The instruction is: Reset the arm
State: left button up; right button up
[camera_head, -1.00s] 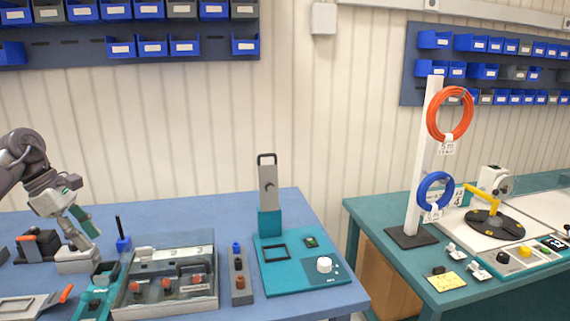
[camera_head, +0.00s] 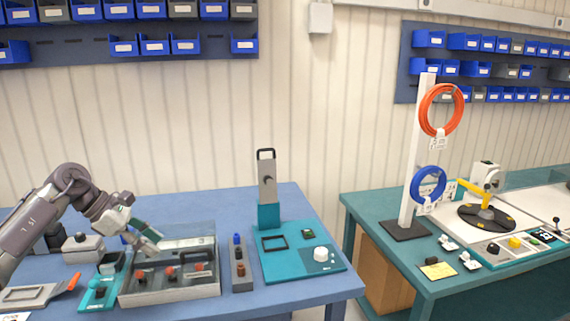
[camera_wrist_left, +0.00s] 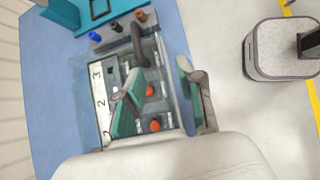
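My left arm comes in from the left in the head view and is bent at the elbow. Its gripper (camera_head: 148,240) points down and to the right, over the left part of the grey fixture tray (camera_head: 170,290) on the blue table. In the left wrist view the two teal-padded fingers (camera_wrist_left: 158,92) stand apart with nothing held between them. The tray shows below them there, with orange knobs (camera_wrist_left: 154,125), a dark handle and a numbered strip. My right gripper is in neither view.
A teal press stand (camera_head: 268,200) stands on the blue table (camera_head: 220,205) right of the tray, with a small block of coloured knobs (camera_head: 240,270) between. A teal table at right bears a post (camera_head: 415,150) with orange (camera_head: 424,112) and blue (camera_head: 415,187) cable coils.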

pick_arm(q)
jog(key=s+d+f+n+t+h, duration=0.1)
jog(key=d+n+t+h, duration=1.1)
jog(key=d, duration=1.1)
jog(key=s+a+f+n+y, duration=0.6)
jog(key=f+n+y, duration=0.3)
jog(key=n, duration=0.6)
jog(key=s+a+f+n+y, duration=0.65)
jog(key=n+y, duration=0.35)
jog(key=n, duration=0.4)
jog(key=s+f+n+g, duration=0.4)
jog(key=s+f+g, duration=0.2)
jog(key=s, duration=0.7)
jog(key=s+f+n+g, duration=0.5)
jog(key=s, duration=0.8)
notch_tip(320, 180, down, 27)
jog(key=g, duration=0.2)
jog(key=s+a+f, duration=0.3)
jog(key=s+f, duration=1.2)
jog(key=s, duration=0.2)
jog(key=shift+s+a+f+m+g, duration=0.15)
jog(key=shift+s+f+m+g, duration=0.05)
jog(key=shift+f+m+g, duration=0.2)
